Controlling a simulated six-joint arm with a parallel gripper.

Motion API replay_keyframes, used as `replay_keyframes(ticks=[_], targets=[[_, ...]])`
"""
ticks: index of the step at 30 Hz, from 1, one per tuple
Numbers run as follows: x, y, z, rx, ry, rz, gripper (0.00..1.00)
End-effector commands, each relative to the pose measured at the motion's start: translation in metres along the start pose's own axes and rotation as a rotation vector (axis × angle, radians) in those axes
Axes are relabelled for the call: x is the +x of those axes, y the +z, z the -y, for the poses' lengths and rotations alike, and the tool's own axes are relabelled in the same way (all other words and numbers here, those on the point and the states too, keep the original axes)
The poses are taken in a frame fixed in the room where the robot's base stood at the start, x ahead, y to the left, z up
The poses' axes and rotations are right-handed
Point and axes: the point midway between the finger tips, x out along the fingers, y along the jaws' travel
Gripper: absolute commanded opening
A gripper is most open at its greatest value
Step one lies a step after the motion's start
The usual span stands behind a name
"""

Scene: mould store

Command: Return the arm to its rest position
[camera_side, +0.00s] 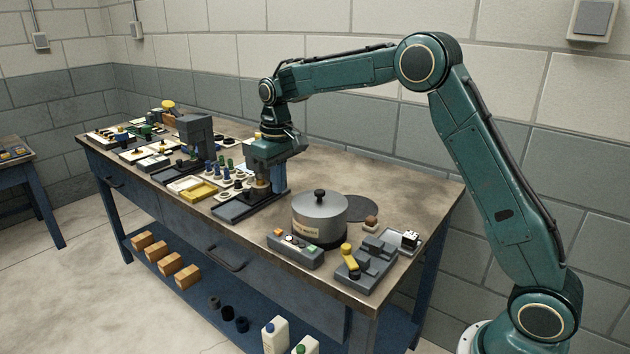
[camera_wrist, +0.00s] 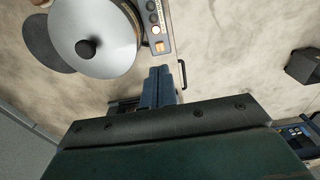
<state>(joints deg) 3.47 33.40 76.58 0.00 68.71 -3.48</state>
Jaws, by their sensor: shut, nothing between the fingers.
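My gripper (camera_side: 279,188) is over the middle of the workbench (camera_side: 335,172) in the side view, pointing down. Its blue fingers are shut with nothing between them. In the wrist view the fingers (camera_wrist: 157,72) are together, and the dark gripper body hides much of the lower picture. In the side view my arm arches from its base at the lower right over the bench's right end. I cannot tell whether the fingertips touch anything below.
A grey lidded pot (camera_side: 320,221) stands right of my gripper, with a control box (camera_side: 295,248) in front. A grey block fixture (camera_side: 366,262) is near the right corner. A dark press-like machine (camera_side: 195,134) and many small parts crowd the left. The bench's back right is mostly clear.

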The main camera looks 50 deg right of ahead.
Motion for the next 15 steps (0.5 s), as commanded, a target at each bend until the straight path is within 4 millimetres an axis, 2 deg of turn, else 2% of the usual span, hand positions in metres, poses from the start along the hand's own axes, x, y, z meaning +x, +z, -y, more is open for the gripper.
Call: replay_keyframes(ticks=[8,15], targets=[[-0.047,0.041,0.007,-0.001,0.003,-0.068,0.00],[-0.081,0.087,0.013,-0.001,0.005,-0.130,0.00]])
